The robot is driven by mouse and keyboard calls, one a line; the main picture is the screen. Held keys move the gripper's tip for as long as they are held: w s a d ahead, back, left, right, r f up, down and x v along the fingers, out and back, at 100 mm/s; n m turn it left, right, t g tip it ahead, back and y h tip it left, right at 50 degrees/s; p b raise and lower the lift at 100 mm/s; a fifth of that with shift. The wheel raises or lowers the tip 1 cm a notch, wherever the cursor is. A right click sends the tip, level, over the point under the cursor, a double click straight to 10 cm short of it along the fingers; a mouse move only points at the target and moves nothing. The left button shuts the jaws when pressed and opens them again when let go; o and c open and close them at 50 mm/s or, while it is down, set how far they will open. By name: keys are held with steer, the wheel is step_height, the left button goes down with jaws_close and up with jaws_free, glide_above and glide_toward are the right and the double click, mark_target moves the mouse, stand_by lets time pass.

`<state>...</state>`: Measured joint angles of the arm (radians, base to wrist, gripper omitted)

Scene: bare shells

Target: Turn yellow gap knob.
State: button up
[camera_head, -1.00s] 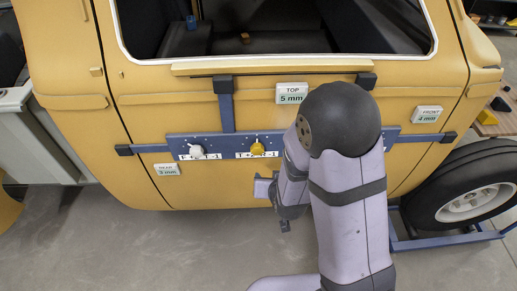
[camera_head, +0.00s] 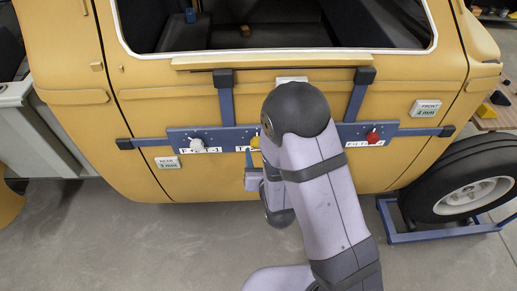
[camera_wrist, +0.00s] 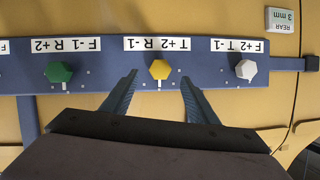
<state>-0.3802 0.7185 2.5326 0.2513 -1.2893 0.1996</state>
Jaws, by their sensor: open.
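The yellow knob (camera_wrist: 159,69) sits on the blue bar (camera_wrist: 100,86) under a label reading "T+2 R-1", which appears upside down in the wrist view. My gripper (camera_wrist: 158,78) is open, with one finger on each side of the yellow knob in the picture and visible gaps to it. Whether the fingers reach the knob's depth is unclear. In the head view the yellow knob (camera_head: 256,141) is partly hidden by my arm, and my gripper's tips are mostly hidden there.
A green knob (camera_wrist: 59,72) and a white knob (camera_wrist: 246,69) flank the yellow one; a red knob (camera_head: 373,138) is further right in the head view. Displays read REAR 3 mm (camera_head: 167,162) and FRONT 4 mm (camera_head: 425,108). The TOP display (camera_head: 291,80) is mostly covered. The yellow door lies behind the bar.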

mark_target(258, 145)
steer(key=p+x, duration=0.1)
steer(key=x, duration=0.3)
steer(key=shift+x, duration=1)
steer(key=c, duration=1)
